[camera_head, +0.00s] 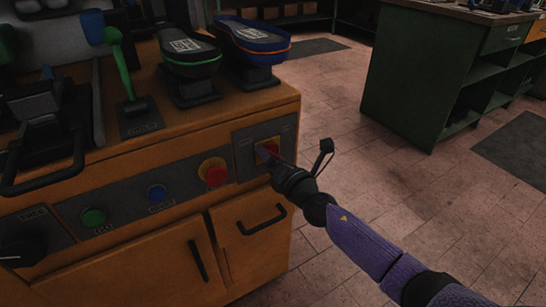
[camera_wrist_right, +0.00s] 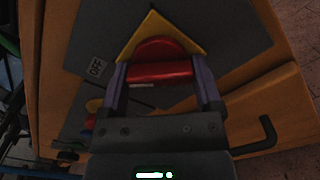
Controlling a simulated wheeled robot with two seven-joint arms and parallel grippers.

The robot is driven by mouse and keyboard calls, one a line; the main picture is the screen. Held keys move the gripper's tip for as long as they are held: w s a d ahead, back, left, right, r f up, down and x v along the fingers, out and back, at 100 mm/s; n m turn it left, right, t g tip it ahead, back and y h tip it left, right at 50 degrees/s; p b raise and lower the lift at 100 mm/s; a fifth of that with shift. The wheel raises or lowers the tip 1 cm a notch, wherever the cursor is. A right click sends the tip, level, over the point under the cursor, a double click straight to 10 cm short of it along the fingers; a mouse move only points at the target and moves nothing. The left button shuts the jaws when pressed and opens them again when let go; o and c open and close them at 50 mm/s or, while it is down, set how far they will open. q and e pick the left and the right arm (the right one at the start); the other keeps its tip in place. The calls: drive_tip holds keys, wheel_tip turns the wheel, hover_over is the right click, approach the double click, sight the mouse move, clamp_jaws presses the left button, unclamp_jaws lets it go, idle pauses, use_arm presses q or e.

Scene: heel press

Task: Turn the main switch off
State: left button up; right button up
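The main switch is a red handle on a yellow plate (camera_head: 244,157), at the right end of the orange machine's front panel. In the right wrist view the red handle (camera_wrist_right: 160,72) lies level between my fingers, set diagonally to the yellow plate (camera_wrist_right: 195,46). An "OFF" label (camera_wrist_right: 96,68) shows left of the plate. My right gripper (camera_head: 268,155) is at the switch, its two fingers (camera_wrist_right: 160,80) against the two ends of the handle, with no gap visible. In the head view the gripper hides part of the switch. My left gripper is not in view.
Left of the switch are a red knob on yellow (camera_head: 214,172), a blue button (camera_head: 157,193) and a green button (camera_head: 93,217). A drawer handle (camera_head: 262,220) sits below the switch. A green lever (camera_head: 122,68) stands on top.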

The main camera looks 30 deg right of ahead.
drive_tip(key=shift+o, duration=1.1)
drive_tip(key=shift+f, duration=0.1)
drive_tip(key=shift+s, duration=0.1)
